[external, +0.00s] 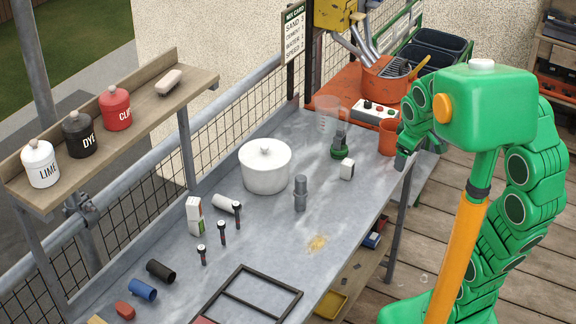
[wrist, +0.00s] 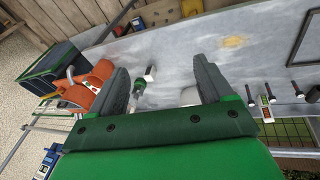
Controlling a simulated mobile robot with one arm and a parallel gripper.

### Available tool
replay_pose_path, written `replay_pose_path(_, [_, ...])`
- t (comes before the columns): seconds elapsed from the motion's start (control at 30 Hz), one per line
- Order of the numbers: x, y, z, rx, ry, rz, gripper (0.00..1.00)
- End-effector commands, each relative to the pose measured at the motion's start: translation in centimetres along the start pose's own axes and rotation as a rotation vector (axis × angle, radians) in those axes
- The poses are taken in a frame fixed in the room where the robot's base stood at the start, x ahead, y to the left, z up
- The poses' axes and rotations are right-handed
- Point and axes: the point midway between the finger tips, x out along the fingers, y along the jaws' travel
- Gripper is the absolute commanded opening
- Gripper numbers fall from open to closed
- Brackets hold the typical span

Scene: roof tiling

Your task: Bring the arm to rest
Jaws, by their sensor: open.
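My gripper (wrist: 163,72) shows in the wrist view with its two dark fingers spread wide apart and nothing held between them. In the external view my green arm is folded at the right, beside the grey worktable (external: 275,230). There my gripper (external: 403,160) hangs at the table's right edge, close to an orange cup (external: 389,137); its fingers are small and partly hidden, and I cannot tell whether it touches the cup.
On the table stand a white lidded pot (external: 265,168), a clear jug (external: 328,118), a grey cylinder (external: 300,193), a small white block (external: 347,170) and a dark frame (external: 255,295). A shelf (external: 150,110) holds jars at left. The table's front middle is mostly clear.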

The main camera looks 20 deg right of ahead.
Motion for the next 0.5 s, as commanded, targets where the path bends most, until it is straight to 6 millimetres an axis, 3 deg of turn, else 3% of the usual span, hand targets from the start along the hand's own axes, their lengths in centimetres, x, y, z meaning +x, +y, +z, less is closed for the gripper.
replay_pose_path(0.3, [-0.5,-5.9,12.7,0.407,-0.260,-0.143,0.80])
replay_pose_path(0.5, [-1.1,-9.3,17.4,0.571,-0.387,-0.195,0.80])
